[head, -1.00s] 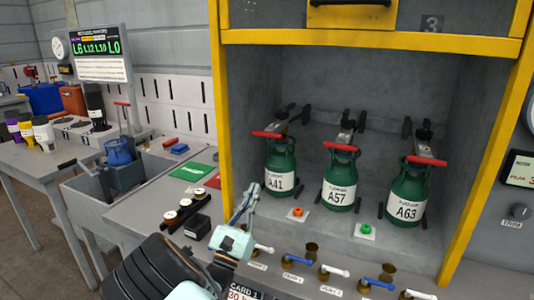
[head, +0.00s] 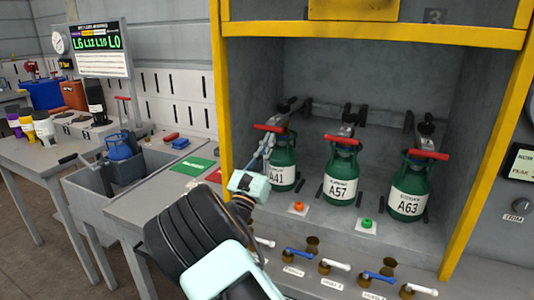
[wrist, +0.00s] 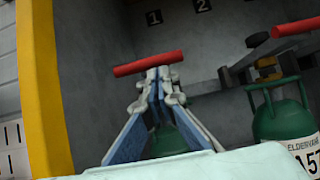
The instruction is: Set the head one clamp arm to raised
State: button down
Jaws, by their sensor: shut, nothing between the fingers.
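Three green cylinders stand in the yellow-framed bay: A41 (head: 284,172), A57 (head: 341,188) and A63 (head: 408,199). Each has a clamp arm with a red handle across its top. The left clamp arm's red handle (head: 271,128) lies low and roughly level over A41. In the wrist view this red handle (wrist: 148,63) is just past my fingertips. My gripper (head: 268,142) is shut and empty, in front of A41 and just below the handle. Whether the fingers touch the handle I cannot tell. In the wrist view my fingers (wrist: 158,80) hide much of A41.
The yellow frame's left post (head: 220,100) stands close to my arm. The A57 clamp's red handle (head: 342,140) is to the right. An orange knob (head: 298,206), a green knob (head: 367,222) and a row of valves line the bay's front. Number plates (wrist: 153,18) mark the back wall.

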jog(key=shift+r, duration=0.1)
dwell(0.3)
jog(key=w+d+r+g+y+p, duration=0.1)
jog(key=w+r+g+p, duration=0.2)
jog(key=r+p, duration=0.9)
jog(key=w+d+r+g+y+p, duration=0.1)
jog(key=w+r+g+p, duration=0.2)
jog(key=r+p, duration=0.9)
jog(key=shift+w+d, duration=0.3)
jog(key=shift+w, duration=0.25)
jog(key=shift+f, duration=0.1)
